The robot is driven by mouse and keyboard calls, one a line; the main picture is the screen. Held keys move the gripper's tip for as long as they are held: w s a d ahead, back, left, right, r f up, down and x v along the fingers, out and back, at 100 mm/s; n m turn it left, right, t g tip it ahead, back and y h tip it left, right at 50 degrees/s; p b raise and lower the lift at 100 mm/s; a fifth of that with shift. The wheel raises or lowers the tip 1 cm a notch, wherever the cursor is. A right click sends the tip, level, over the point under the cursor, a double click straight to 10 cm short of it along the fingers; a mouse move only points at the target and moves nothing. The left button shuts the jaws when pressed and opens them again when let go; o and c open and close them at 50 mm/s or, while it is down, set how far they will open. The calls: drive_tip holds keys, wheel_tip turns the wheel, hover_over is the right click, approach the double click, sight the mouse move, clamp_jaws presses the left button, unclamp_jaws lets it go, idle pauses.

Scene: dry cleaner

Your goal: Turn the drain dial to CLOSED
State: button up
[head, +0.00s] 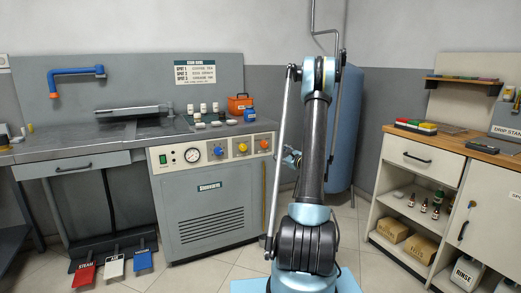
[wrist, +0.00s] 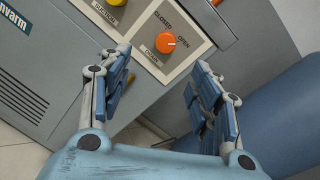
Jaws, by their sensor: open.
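The orange drain dial (wrist: 166,43) sits on a pale plate on the machine front, with CLOSED and OPEN printed around it. Its white mark appears to point to the right, toward the OPEN side. The dial is also in the head view (head: 264,145), at the right end of a row of three dials. My gripper (wrist: 160,64) is open and empty. In the wrist view its two blue-padded fingers stand apart, with the dial showing beyond the gap between them, not touched. In the head view my gripper (head: 291,158) is to the right of the dial, partly hidden by my arm.
A yellow dial (head: 242,148) and a blue dial (head: 220,152) sit left of the orange one, beside a gauge (head: 192,155). The metal counter edge overhangs the panel. A blue tank (head: 346,130) stands to the right. Open floor lies before the machine.

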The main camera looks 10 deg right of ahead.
drive_tip(key=d, duration=0.1)
approach(265, 145)
drive_tip(key=shift+m, duration=0.4)
drive_tip(key=x, duration=0.8)
drive_tip(key=shift+w+a, duration=0.15)
drive_tip(key=shift+w, duration=0.1)
